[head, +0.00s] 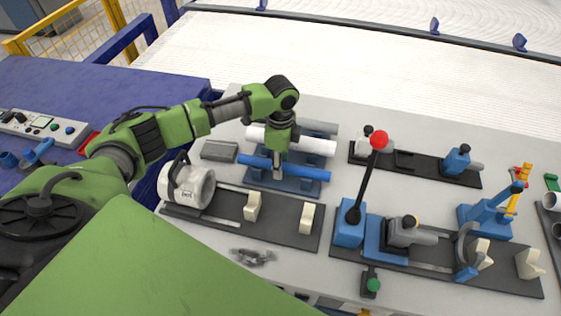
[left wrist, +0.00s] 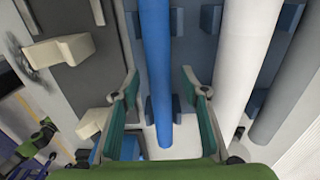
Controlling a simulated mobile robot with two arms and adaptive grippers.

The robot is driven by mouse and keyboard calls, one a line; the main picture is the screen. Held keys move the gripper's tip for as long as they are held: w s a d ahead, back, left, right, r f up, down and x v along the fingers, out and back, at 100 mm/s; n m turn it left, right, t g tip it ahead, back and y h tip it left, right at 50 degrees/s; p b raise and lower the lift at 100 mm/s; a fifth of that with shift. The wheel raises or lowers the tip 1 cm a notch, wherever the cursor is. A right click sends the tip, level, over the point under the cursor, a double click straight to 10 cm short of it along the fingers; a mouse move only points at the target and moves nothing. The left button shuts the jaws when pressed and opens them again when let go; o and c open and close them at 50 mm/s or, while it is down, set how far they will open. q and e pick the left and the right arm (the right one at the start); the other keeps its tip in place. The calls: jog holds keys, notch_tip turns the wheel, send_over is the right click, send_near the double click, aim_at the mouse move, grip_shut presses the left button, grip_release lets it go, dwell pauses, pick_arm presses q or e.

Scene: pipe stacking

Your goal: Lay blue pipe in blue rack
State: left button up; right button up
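The blue pipe (head: 305,173) lies level along the front of the blue rack (head: 285,185). In the left wrist view the blue pipe (left wrist: 156,60) runs between blue rack supports (left wrist: 178,108). My left gripper (head: 279,165) is over the middle of the pipe, pointing down. In the left wrist view its fingers (left wrist: 160,82) are spread, one on each side of the pipe, with gaps between them and it. Whether the tips reach below the pipe's top is hard to tell. My right gripper is not in view.
A white pipe (head: 315,145) and a grey pipe (head: 320,127) lie behind the blue pipe. In front is a dark plate (head: 280,224) with cream blocks and a white cylindrical fixture (head: 188,185). A red-knobbed lever (head: 367,180) stands to the right.

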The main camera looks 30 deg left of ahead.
pick_arm(q)
jog(key=shift+r, duration=0.1)
notch_tip(320, 180, up, 12)
dwell(0.6)
